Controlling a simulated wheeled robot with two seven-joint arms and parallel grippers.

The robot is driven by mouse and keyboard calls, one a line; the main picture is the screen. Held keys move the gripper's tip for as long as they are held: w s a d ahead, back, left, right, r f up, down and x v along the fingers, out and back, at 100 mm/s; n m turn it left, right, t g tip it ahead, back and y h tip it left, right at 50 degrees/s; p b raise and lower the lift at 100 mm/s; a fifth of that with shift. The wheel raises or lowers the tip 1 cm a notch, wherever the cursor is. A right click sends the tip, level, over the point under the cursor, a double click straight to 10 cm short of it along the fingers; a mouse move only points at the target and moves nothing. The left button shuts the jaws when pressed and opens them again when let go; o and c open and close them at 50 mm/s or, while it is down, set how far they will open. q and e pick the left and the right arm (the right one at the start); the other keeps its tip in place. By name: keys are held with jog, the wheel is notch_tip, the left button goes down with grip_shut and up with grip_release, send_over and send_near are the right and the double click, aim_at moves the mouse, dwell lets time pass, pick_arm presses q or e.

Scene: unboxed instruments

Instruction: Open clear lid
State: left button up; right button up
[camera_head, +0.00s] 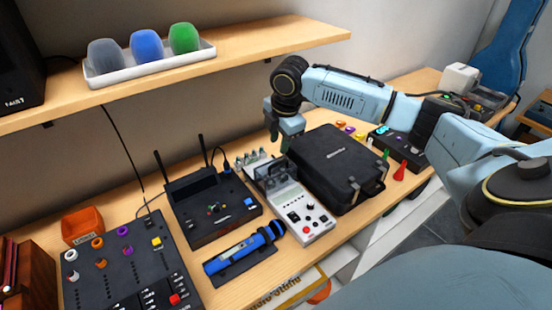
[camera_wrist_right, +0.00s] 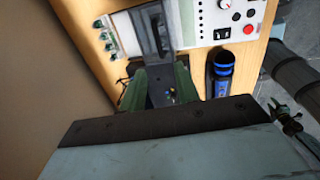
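The white instrument (camera_head: 310,218) stands on the bench between the black receiver and the black case. A grey see-through lid (camera_head: 277,178) with a dark frame covers its rear part and looks closed. In the right wrist view the lid (camera_wrist_right: 152,32) is at the top centre, beside the instrument's white panel (camera_wrist_right: 205,25). My right gripper (camera_head: 286,143) hangs just behind and above the lid. In the wrist view its green fingers (camera_wrist_right: 160,85) are apart with nothing clearly held between them. Whether a finger touches the lid, I cannot tell. My left gripper is out of view.
The black case (camera_head: 335,165) stands close on the right, the receiver (camera_head: 205,200) with antennas on the left. Small knobs (camera_head: 250,160) sit behind the instrument. A blue microphone (camera_head: 240,250) lies in front. A shelf (camera_head: 270,45) hangs above.

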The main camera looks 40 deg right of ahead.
send_over(276, 174)
notch_tip(276, 174, down, 8)
jog(key=shift+d+f, duration=0.1)
grip_shut()
dwell(0.4)
